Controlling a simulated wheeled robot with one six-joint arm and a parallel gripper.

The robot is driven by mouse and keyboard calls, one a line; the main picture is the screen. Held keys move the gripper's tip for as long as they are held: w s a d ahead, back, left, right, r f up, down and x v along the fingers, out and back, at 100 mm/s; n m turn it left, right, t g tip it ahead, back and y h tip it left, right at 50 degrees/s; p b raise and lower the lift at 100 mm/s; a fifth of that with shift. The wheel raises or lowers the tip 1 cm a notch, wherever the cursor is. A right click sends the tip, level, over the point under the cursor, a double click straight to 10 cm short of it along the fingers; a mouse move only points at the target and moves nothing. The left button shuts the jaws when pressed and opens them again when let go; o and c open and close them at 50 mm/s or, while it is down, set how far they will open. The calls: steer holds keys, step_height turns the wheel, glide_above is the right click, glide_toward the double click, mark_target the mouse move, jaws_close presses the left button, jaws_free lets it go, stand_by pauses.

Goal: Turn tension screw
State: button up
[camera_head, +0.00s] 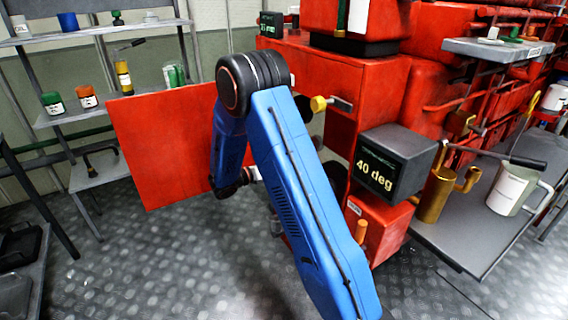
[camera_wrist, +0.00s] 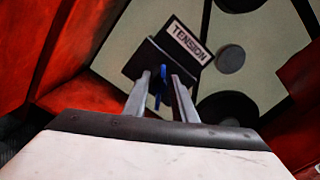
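The tension screw shows in the wrist view as a small, thin blue piece (camera_wrist: 161,78) below a plate lettered TENSION (camera_wrist: 188,43). It stands at a dark block on a pale panel (camera_wrist: 262,50). My gripper (camera_wrist: 161,82) is open, with one finger on each side of the blue piece. A gap shows between the piece and each finger, so I see no grip on it. How far the fingertips reach along it is hard to tell. In the head view my blue arm hides the screw and most of the gripper.
In the head view a red door panel (camera_head: 160,148) stands left of my arm. A display (camera_head: 393,165) reading 40 deg and a yellow knob (camera_head: 320,104) are on the right. A grey shelf (camera_head: 480,235) holds a brass can and a jug. Dark round parts (camera_wrist: 228,108) lie near the fingers.

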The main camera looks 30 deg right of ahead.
steer(key=shift+d, duration=0.25)
jaws_close()
steer(key=shift+m, duration=0.4)
